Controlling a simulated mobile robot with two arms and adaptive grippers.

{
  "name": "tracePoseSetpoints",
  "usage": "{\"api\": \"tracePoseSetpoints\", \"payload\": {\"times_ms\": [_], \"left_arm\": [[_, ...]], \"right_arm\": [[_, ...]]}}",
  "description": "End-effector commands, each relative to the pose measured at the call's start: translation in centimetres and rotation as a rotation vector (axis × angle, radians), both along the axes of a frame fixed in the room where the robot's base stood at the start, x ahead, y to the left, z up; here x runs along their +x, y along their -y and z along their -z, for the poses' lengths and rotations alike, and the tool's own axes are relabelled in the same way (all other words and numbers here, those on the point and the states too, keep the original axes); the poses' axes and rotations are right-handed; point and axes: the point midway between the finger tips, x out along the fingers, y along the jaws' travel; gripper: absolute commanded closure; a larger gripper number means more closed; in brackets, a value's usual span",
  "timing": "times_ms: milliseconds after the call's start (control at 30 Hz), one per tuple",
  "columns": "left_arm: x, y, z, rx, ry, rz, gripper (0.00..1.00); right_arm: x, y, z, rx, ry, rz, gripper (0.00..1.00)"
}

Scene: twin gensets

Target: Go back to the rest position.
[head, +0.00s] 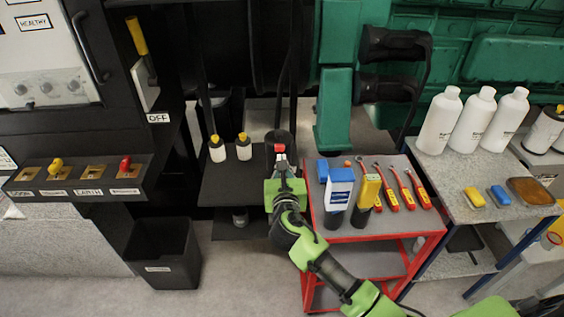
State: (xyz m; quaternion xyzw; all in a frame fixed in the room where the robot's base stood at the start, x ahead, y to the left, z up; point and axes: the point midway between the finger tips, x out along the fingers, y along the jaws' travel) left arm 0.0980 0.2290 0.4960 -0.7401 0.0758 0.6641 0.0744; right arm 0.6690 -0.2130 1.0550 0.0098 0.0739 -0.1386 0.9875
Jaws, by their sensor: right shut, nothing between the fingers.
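My right gripper (281,160) shows at the middle of the head view, at the end of my green and black right arm. The arm comes in from the lower right and crosses in front of the red tool cart (375,237). The gripper is shut with nothing held, and it appears in front of a black cylindrical container (280,136) at the edge of the dark shelf (232,182). A small red part shows at the fingertips; I cannot tell whether it touches the container. My left gripper is not in view.
The cart's top holds blue and yellow-topped containers and several red-handled tools (407,196). White bottles (440,121) stand on the grey table (465,165) at right. A black bin (163,262) stands on the floor at left, below a switch panel (80,180). Floor between bin and cart is clear.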

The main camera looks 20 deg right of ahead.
Motion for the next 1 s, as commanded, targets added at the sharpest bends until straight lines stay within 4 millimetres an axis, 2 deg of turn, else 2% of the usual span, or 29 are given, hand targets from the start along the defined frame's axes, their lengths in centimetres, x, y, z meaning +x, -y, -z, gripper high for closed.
{"api": "tracePoseSetpoints", "payload": {"times_ms": [167,533,633,667,767,867,900,967,1000], "left_arm": [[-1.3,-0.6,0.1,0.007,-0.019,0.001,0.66],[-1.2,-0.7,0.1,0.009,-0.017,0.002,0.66],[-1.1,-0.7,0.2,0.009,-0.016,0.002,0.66],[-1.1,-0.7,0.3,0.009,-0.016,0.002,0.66],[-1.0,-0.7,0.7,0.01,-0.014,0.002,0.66],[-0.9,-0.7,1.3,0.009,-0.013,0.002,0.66],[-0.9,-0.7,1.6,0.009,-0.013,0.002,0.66],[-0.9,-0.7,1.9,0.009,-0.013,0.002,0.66],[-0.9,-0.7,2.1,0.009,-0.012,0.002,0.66]], "right_arm": [[-0.3,0.0,-0.2,0.001,-0.001,0.001,1.0],[-0.2,-0.1,-0.2,0.001,-0.001,0.0,1.0],[-0.3,0.0,0.9,0.024,-0.013,0.001,1.0],[-0.4,0.0,1.7,0.043,-0.021,0.002,1.0],[-1.1,0.1,6.4,0.153,-0.072,0.014,1.0],[-2.8,0.3,13.3,0.335,-0.143,0.052,1.0],[-3.7,0.4,16.3,0.419,-0.174,0.077,1.0],[-5.4,0.5,20.6,0.543,-0.218,0.121,1.0],[-6.7,0.6,23.5,0.626,-0.245,0.158,1.0]]}}
